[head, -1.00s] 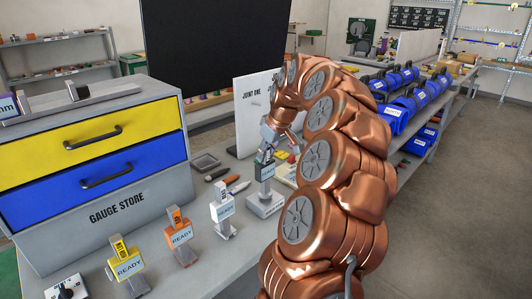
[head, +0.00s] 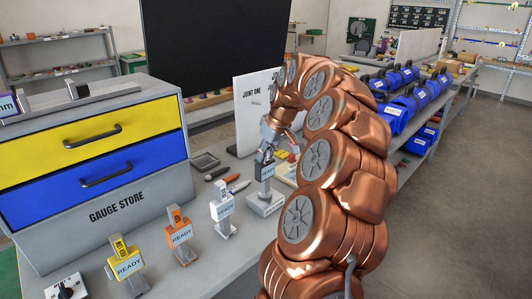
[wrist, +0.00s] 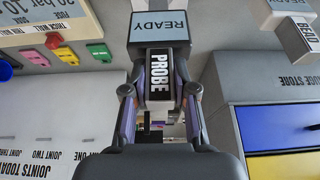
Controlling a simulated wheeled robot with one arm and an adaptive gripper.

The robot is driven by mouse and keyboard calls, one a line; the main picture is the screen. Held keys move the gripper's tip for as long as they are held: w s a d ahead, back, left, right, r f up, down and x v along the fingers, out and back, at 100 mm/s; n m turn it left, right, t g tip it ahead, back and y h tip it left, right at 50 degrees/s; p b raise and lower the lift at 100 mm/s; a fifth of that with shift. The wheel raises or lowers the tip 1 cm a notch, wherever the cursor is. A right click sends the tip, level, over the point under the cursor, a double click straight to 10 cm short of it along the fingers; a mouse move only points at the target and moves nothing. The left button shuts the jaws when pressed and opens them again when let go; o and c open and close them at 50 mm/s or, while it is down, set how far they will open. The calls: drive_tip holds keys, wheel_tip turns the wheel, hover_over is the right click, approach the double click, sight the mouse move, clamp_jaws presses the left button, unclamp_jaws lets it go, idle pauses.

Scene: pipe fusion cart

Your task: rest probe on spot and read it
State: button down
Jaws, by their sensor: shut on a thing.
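The probe (wrist: 158,75) is between the fingers of my gripper (wrist: 160,95) in the wrist view, with its PROBE label facing the camera. Its screen (wrist: 158,27) reads READY. In the head view my gripper (head: 268,148) is shut on the probe (head: 265,170), which is upright over a pale labelled base (head: 264,204) on the bench. I cannot tell whether the probe touches that base or is apart from it. The probe's lower tip is not clear in either view. A white board (head: 250,113) marked JOINT ONE stands behind.
Yellow (head: 127,268), orange (head: 180,236) and white (head: 222,210) gauges reading READY stand on the bench to the left. The gauge store (head: 120,208) with yellow and blue drawers is behind them. A small tray (head: 205,162) and some tools lie near the probe.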

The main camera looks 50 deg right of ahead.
drive_tip(key=shift+s+f+b, duration=0.1)
drive_tip(key=shift+f+b, duration=0.5)
drive_tip(key=shift+f, duration=0.1)
idle(3.9)
drive_tip(key=c, duration=0.8)
unclamp_jaws()
drive_tip(key=shift+r, duration=0.1)
drive_tip(key=shift+c, duration=0.2)
drive_tip(key=v, duration=1.2)
drive_tip(key=shift+a, duration=0.1)
